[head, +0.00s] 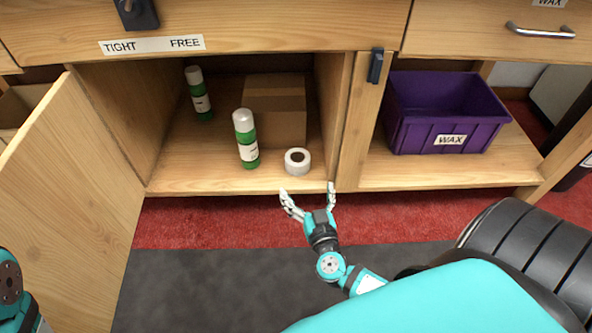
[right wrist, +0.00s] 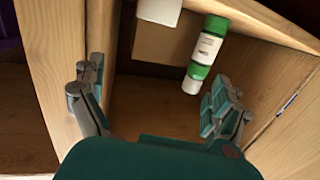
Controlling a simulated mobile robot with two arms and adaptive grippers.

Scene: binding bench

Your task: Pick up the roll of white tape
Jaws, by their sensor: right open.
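The roll of white tape (head: 289,165) sits on the floor of the open cupboard, close to its front edge. A white shape at the top of the right wrist view (right wrist: 160,10) looks like the same roll, cut off by the frame. My right gripper (head: 308,191) is open and empty, just in front of the cupboard's front edge and short of the tape. Its spread fingers also show in the right wrist view (right wrist: 155,90). At lower left only part of my left arm shows; its gripper is out of view.
A green and white spray can (head: 246,140) stands left of the tape, another (head: 198,93) farther back. A cardboard box (head: 282,128) is behind the tape. A wooden divider (head: 352,125) bounds the right side; beyond it is a purple bin (head: 425,138). The cupboard door (head: 70,200) hangs open left.

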